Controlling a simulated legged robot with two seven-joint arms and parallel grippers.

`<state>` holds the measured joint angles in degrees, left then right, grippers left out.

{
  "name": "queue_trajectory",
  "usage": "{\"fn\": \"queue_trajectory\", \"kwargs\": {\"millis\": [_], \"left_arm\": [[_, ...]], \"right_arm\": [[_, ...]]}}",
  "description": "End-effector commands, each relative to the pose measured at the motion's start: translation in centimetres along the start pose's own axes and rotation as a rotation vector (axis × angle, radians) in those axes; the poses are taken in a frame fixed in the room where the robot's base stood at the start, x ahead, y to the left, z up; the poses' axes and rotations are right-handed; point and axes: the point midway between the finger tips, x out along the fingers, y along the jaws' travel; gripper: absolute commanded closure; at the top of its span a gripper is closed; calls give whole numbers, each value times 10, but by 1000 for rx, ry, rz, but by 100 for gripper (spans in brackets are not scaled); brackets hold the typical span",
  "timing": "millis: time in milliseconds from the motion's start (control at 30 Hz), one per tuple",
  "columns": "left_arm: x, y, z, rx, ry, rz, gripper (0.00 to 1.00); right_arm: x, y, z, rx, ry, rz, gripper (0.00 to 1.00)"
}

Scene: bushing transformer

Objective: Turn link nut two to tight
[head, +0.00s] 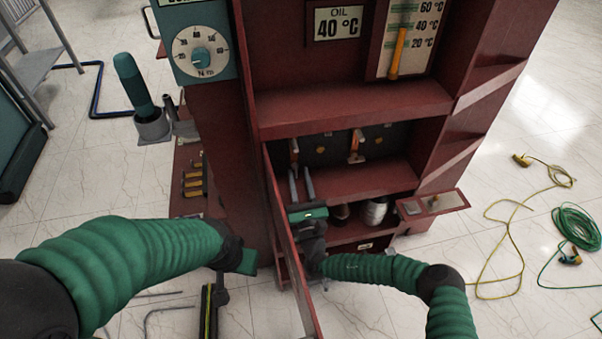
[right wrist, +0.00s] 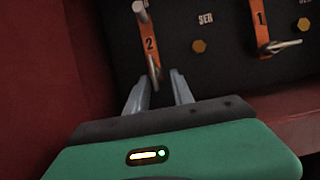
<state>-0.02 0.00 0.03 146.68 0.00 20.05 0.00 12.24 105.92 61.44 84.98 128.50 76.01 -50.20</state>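The orange link marked 2 (right wrist: 150,45) hangs on a dark panel in the right wrist view, with silver metal at its upper and lower ends. The link also shows at the left of the open cabinet in the head view (head: 294,148). My right gripper (right wrist: 158,84) is open, its two grey fingers apart just below and in front of the link's lower end; I cannot tell whether they touch it. In the head view my right gripper (head: 300,176) points into the compartment. My left gripper (head: 240,262) is low at left, its fingers unclear.
The link marked 1 (right wrist: 260,25) is to the right, with a yellow hex head (right wrist: 199,46) between. A red door (head: 285,225) stands open left of my right arm. A small shelf (head: 440,203) juts out at right. Hoses (head: 578,222) lie on the floor.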

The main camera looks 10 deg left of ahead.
Motion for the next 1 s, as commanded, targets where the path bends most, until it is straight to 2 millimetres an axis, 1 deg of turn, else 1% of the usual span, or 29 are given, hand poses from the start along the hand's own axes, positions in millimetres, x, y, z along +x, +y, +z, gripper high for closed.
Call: {"fn": "queue_trajectory", "kwargs": {"millis": [67, 300, 633, 800, 1000], "left_arm": [[0, 0, 0, -1, 0, 0, 64], [0, 0, 0, -1, 0, 0, 64], [-1, 0, 0, -1, 0, 0, 64], [-14, 0, -3, -1, 0, 0, 64], [-13, 0, -3, -1, 0, 0, 64]], "right_arm": [[0, 1, 0, 0, 0, 1, 72], [0, 0, -1, 2, 1, 3, 100], [0, -1, -1, 4, 1, 0, 100], [1, 2, 2, 92, 3, -37, 100], [0, 1, -1, 117, 1, -47, 100]]}}
